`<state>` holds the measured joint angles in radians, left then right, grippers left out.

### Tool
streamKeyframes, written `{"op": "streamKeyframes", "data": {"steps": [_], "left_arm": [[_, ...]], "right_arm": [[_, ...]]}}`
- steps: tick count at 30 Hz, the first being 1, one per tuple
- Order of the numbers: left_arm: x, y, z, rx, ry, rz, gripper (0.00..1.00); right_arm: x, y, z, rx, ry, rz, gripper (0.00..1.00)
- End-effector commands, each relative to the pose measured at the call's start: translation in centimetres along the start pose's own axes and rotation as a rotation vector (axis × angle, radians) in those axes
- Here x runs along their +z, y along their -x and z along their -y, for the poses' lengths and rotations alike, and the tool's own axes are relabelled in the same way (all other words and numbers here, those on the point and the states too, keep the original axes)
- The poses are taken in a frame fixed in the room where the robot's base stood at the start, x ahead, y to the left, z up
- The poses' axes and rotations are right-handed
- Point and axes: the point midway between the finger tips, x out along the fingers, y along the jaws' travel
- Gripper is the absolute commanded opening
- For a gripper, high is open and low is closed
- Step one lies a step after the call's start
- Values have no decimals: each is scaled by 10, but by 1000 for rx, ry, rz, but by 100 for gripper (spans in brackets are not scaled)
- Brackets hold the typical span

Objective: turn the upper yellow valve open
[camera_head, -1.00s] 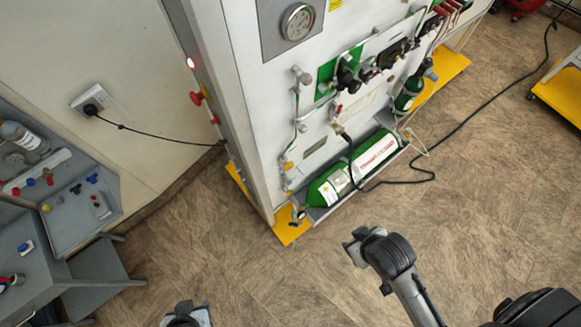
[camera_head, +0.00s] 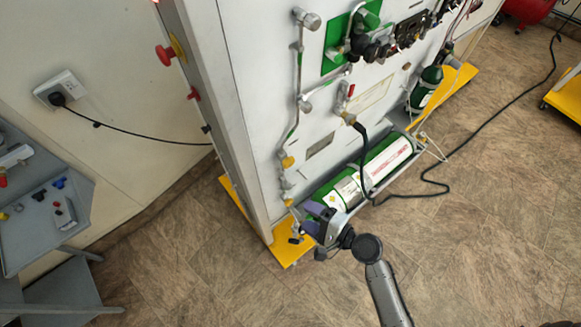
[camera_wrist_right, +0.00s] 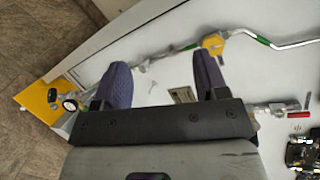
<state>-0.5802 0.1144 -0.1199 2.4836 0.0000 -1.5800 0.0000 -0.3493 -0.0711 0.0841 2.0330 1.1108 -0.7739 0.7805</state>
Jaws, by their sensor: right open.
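The upper yellow valve (camera_head: 288,162) sits on a thin metal pipe on the white panel's left part. A smaller yellow part (camera_head: 289,202) shows lower on the same pipe run. My right gripper (camera_head: 306,217) is open and empty, below the upper valve and in front of the panel's lower left corner. In the right wrist view, a yellow valve (camera_wrist_right: 213,43) shows just beyond the tip of one purple finger, outside the gap of the open right gripper (camera_wrist_right: 162,62). I cannot tell any contact. My left gripper is not in view.
A green cylinder (camera_head: 375,168) lies on a low shelf right of my right gripper. A black hose (camera_head: 364,150) hangs before it. The yellow base (camera_head: 285,247) juts out below the panel.

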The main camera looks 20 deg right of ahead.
Motion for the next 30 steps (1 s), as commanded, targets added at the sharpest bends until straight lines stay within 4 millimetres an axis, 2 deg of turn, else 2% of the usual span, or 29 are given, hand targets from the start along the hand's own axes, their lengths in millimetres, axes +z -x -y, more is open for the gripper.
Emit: {"op": "streamKeyframes", "data": {"steps": [1,3,6,9,15,20,30], "left_arm": [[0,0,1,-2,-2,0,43],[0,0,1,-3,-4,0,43],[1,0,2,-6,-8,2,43],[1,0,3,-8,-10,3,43],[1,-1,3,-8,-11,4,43],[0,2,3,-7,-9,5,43],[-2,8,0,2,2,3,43]], "right_arm": [[-6,0,8,-76,-166,-21,67],[-15,1,20,-181,-387,-43,67],[-26,5,34,-293,-622,-59,67],[-34,8,40,-358,-772,-69,67],[-37,9,43,-389,-915,-57,67],[-39,-2,47,-390,-939,-51,67],[-51,-59,66,-389,-936,-50,67]]}}
